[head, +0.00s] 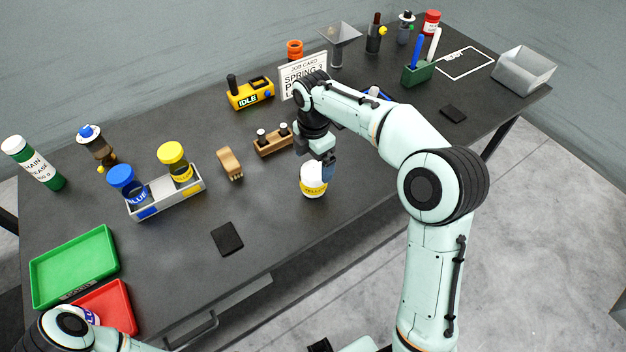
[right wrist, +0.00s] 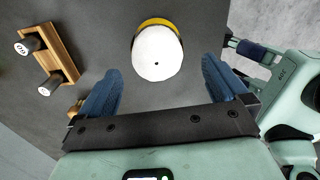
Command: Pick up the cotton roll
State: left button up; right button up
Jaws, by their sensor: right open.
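A white cotton roll (head: 313,182) with a yellow label stands upright on the dark table, near the middle of the head view. In the right wrist view its white round top with a small dark hole (right wrist: 157,54) lies just beyond the fingertips, between their lines. My right gripper (right wrist: 160,72) has its blue fingers wide apart with nothing between them.
A grey rack (head: 166,197) holds blue-lidded and yellow-lidded jars. A black pad (head: 227,239), green tray (head: 75,263) and red tray (head: 118,305) lie nearer. Bare table surrounds the roll's front.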

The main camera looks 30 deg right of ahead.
aim_at(313, 167)
jog(key=shift+w+f, duration=0.2)
jog(key=shift+f, duration=0.6)
notch_tip(313, 167, down, 5)
jog(key=shift+f+b, duration=0.1)
jog(key=shift+b, duration=0.2)
jog(key=c, duration=1)
jog(key=shift+c, duration=0.3)
jog(key=shift+r, duration=0.2)
